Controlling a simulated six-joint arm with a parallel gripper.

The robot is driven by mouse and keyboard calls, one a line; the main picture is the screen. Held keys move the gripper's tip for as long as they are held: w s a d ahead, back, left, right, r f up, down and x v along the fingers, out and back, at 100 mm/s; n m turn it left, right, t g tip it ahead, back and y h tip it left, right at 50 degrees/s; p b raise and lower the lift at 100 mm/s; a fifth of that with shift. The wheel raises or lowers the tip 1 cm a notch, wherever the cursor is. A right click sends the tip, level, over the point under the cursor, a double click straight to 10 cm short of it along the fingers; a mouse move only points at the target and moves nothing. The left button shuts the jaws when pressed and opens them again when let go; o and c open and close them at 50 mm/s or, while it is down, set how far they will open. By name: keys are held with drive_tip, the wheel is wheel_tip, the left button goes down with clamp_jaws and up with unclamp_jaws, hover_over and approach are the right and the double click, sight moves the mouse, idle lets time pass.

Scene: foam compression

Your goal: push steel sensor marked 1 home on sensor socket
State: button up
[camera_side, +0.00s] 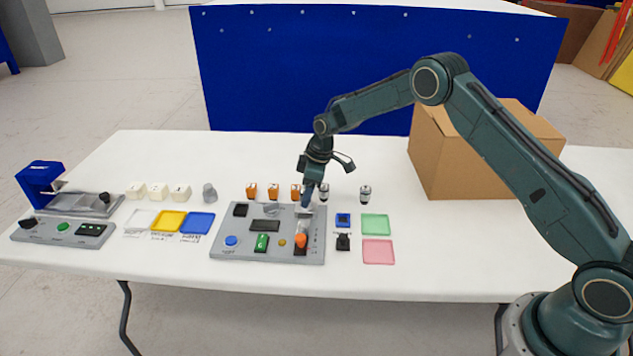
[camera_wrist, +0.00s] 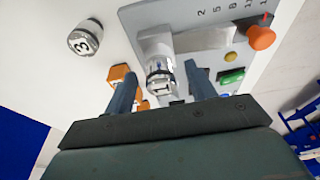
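The steel sensor marked 1 (camera_wrist: 158,72) is a shiny cylinder with a dark band and its numbered end toward the wrist camera. It stands over the grey panel (camera_wrist: 133,14), at the sensor socket, whose details are hidden behind it. I cannot tell how deep it sits. My gripper (camera_wrist: 162,80) has one finger on each side of the sensor, with a narrow gap showing at both sides. In the side view my gripper (camera_side: 307,196) points down at the panel's back right corner and mostly hides this sensor.
Several orange blocks (camera_side: 273,191) line the panel's back edge. An orange knob (camera_side: 301,243) rises in front. A cardboard box (camera_side: 460,150) stands back right.

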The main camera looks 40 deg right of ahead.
drive_tip(key=shift+r, duration=0.15)
drive_tip(key=s+d+r+m+t, duration=0.1)
drive_tip(key=s+r, duration=0.5)
drive_tip(key=r, duration=0.6)
drive_tip(key=s+r+m, duration=0.1)
drive_tip(key=s+r, duration=0.4)
drive_tip(key=r, duration=0.8)
drive_tip(key=s+a+r+m+t+h, duration=0.15)
drive_tip(key=s+r, duration=0.25)
drive_tip(key=s, duration=0.7)
drive_tip(key=s+d+r+m, duration=0.1)
drive_tip(key=s+r+m, duration=0.2)
drive_tip(key=s, duration=0.7)
drive_tip(key=s+f+m+t, duration=0.1)
drive_tip(key=s+f+m, duration=0.1)
drive_tip(key=s, duration=1)
drive_tip(key=shift+s+f, duration=0.2)
drive_tip(key=shift+f, duration=0.35)
